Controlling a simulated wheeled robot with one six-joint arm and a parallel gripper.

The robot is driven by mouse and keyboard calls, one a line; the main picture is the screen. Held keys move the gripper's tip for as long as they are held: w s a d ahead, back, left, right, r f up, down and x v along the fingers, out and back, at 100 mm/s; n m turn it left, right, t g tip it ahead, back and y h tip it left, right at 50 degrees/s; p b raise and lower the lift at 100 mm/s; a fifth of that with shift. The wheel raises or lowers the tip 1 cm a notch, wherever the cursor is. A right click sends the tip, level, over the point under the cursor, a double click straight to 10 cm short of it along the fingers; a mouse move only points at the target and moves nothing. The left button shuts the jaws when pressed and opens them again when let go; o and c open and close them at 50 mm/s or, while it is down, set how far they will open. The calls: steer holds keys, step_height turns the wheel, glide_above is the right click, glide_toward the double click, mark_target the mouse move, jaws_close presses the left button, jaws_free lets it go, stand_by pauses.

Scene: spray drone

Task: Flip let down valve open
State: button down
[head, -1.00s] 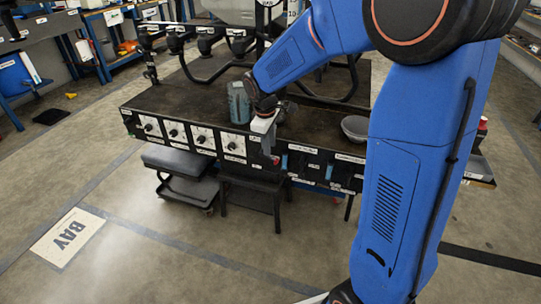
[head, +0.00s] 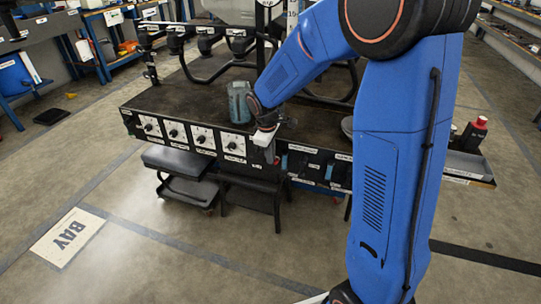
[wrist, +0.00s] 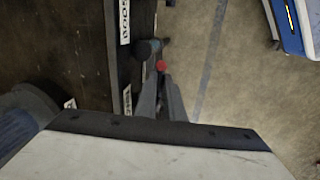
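My gripper (head: 269,153) hangs at the front edge of the dark bench, just right of the row of white dial plates. In the wrist view its two narrow fingers (wrist: 162,80) point down close together, with no clear gap at the tips. A small red-tipped part (wrist: 162,66) shows right at the fingertips, beside a dark rounded fitting (wrist: 148,48) on the front panel. I cannot tell whether the fingers touch the red tip. The valve labels are too small or cut off to read, so I cannot tell which fitting is the let down valve.
Several dial knobs (head: 203,137) line the bench front at left. A grey-green canister (head: 239,103) stands on the bench top (head: 190,98) close beside my wrist. A red-capped bottle (head: 472,134) stands at the right end.

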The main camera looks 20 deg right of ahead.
steer(key=shift+w+a+r+g+h, duration=0.1)
steer(key=shift+a+r+g+h, duration=0.1)
steer(key=shift+g+h, duration=0.25)
steer(key=shift+w+a+r+g+h, duration=0.1)
steer(key=shift+r+g+h, duration=0.1)
steer(key=shift+g+h, duration=0.4)
steer(key=shift+r+g+h, duration=0.2)
steer(key=shift+g+h, duration=0.05)
steer(key=shift+h, duration=0.6)
steer(key=c, duration=1.9)
jaws_free()
steer(key=shift+o, duration=0.2)
steer(key=shift+r, duration=0.15)
steer(key=v, duration=1.7)
